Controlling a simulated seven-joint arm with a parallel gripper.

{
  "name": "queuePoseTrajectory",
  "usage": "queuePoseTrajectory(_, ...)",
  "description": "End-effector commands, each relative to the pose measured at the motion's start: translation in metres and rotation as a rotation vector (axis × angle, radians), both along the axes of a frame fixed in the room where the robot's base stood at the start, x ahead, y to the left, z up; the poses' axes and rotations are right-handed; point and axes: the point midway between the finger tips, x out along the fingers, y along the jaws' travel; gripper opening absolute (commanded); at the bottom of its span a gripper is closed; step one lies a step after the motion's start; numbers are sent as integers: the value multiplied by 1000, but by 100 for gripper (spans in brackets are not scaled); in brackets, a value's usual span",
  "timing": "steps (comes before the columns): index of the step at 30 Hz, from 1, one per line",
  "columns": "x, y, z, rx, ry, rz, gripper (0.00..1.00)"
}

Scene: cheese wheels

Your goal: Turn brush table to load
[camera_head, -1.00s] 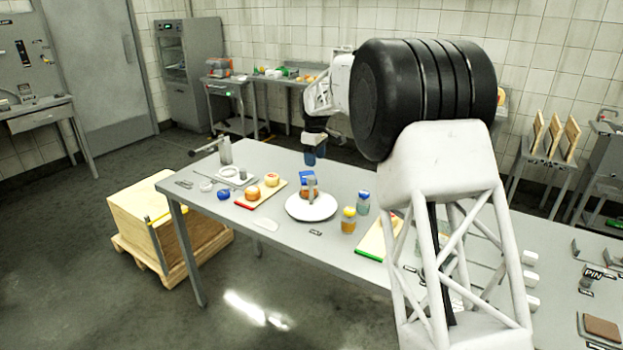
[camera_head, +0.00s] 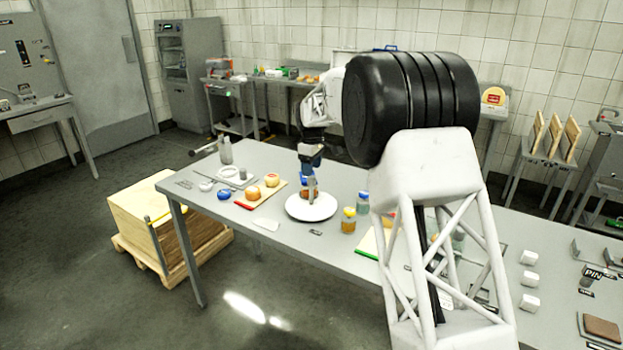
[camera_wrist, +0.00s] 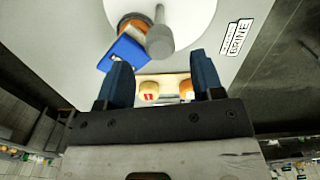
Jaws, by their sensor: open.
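The brush table is a white round disc (camera_head: 311,210) on the grey table; part of it shows at the top of the wrist view (camera_wrist: 198,12). On it are an orange-brown wheel (camera_wrist: 129,22), a blue block (camera_wrist: 124,53) and an upright grey post (camera_wrist: 160,40), also seen in the head view (camera_head: 312,188). My gripper (camera_head: 310,165) is over the far side of the disc, close to the post and block. In the wrist view its blue fingers (camera_wrist: 163,78) are apart, with nothing held between them. The post stands just ahead of the fingertips; I cannot tell if they touch.
A board with cheeses (camera_head: 270,181) and a red item (camera_head: 243,205) lies left of the disc. Jars with yellow (camera_head: 348,221) and blue-grey (camera_head: 362,203) tops stand close on its right. A BRINE label (camera_wrist: 236,38) lies on the table. A wooden crate (camera_head: 165,215) stands on the floor.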

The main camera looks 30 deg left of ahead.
Motion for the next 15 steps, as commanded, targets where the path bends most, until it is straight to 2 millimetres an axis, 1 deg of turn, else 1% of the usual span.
queuePoseTrajectory(3, 0, 0, -15, -1, 1, 0, 61)
queuePoseTrajectory(9, 0, 0, -36, 0, 1, 0, 61)
queuePoseTrajectory(15, 0, 0, -45, 0, 0, 0, 61)
